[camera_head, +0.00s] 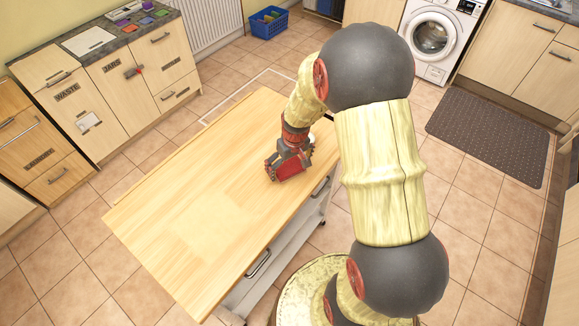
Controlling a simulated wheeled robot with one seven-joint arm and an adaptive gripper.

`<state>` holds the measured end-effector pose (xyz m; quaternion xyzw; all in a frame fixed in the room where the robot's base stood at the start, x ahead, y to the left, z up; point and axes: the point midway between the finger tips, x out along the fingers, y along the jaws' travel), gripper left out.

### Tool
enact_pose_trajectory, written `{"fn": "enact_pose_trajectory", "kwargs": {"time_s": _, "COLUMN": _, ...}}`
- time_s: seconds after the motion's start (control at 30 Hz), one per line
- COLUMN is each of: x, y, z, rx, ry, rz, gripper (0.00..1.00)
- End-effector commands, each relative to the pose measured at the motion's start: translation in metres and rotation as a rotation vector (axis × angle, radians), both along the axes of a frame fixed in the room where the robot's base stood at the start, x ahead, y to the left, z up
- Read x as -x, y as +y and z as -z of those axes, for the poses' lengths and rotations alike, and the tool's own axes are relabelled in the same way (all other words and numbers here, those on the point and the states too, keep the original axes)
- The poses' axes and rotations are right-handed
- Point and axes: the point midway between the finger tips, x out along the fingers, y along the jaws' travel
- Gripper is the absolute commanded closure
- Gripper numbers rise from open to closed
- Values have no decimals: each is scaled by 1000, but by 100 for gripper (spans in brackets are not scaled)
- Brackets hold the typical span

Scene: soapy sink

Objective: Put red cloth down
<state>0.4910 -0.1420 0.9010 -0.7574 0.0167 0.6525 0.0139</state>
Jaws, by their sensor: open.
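My gripper (288,168) is low over the wooden top of the island (190,215), close to its right end. The jaws are open. A flat red patch (291,167) shows at the jaws, against or just above the wood. I cannot tell whether it is the red cloth or a red part of the gripper, or whether it touches the wood. A small red piece (130,28) also lies on the grey counter at the back left, far from my gripper.
The island top is bare to the left of my gripper. Small green (146,20) and purple (161,13) pieces lie on the back counter. A blue basket (268,24) stands on the floor. A washing machine (432,38) and dark mat (489,134) are at the right.

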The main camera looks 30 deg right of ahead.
Motion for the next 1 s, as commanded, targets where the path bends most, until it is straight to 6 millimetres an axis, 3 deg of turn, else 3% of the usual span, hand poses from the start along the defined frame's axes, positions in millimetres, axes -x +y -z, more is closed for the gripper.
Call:
{"fn": "enact_pose_trajectory", "kwargs": {"time_s": 0.4, "x": 11, "y": 0, "z": -83, "rx": 1, "ry": -5, "rz": 1, "gripper": 0}}
{"fn": "enact_pose_trajectory", "kwargs": {"time_s": 0.77, "x": 17, "y": 5, "z": -123, "rx": 4, "ry": -11, "rz": -2, "gripper": 0}}
{"fn": "enact_pose_trajectory", "kwargs": {"time_s": 0.87, "x": 22, "y": 19, "z": -154, "rx": 11, "ry": -41, "rz": -11, "gripper": 0}}
{"fn": "enact_pose_trajectory", "kwargs": {"time_s": 1.0, "x": 48, "y": 57, "z": -222, "rx": 25, "ry": -116, "rz": -24, "gripper": 0}}
